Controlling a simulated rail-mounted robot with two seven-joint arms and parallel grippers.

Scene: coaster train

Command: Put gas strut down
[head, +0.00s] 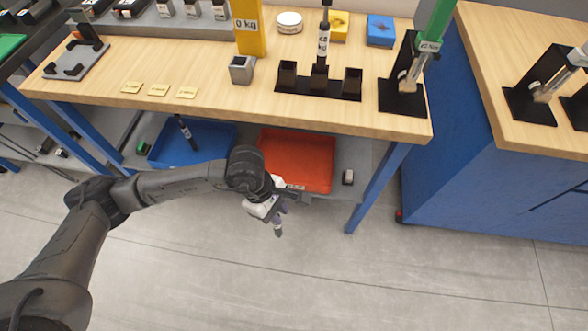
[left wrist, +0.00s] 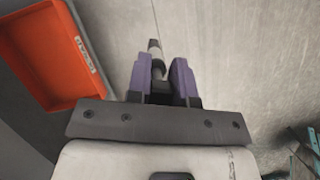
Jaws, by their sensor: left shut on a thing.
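My left gripper (head: 273,212) is in front of the table's lower shelf, above the grey floor. It is shut on a gas strut (head: 279,230), whose dark end points down below the fingers. In the left wrist view the purple fingers (left wrist: 162,82) close around the strut (left wrist: 155,58), and its tip sticks out beyond them; the rest is hidden. A red bin (head: 298,180) on the shelf lies just behind the gripper, and it also shows in the left wrist view (left wrist: 60,100). My right gripper is not in view.
A blue bin (head: 210,154) on the shelf holds another dark strut (head: 186,130). A strut (head: 323,38) stands upright in a black holder (head: 345,90) on the wooden tabletop. A black test stand (head: 402,97) is at the right. The floor in front is clear.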

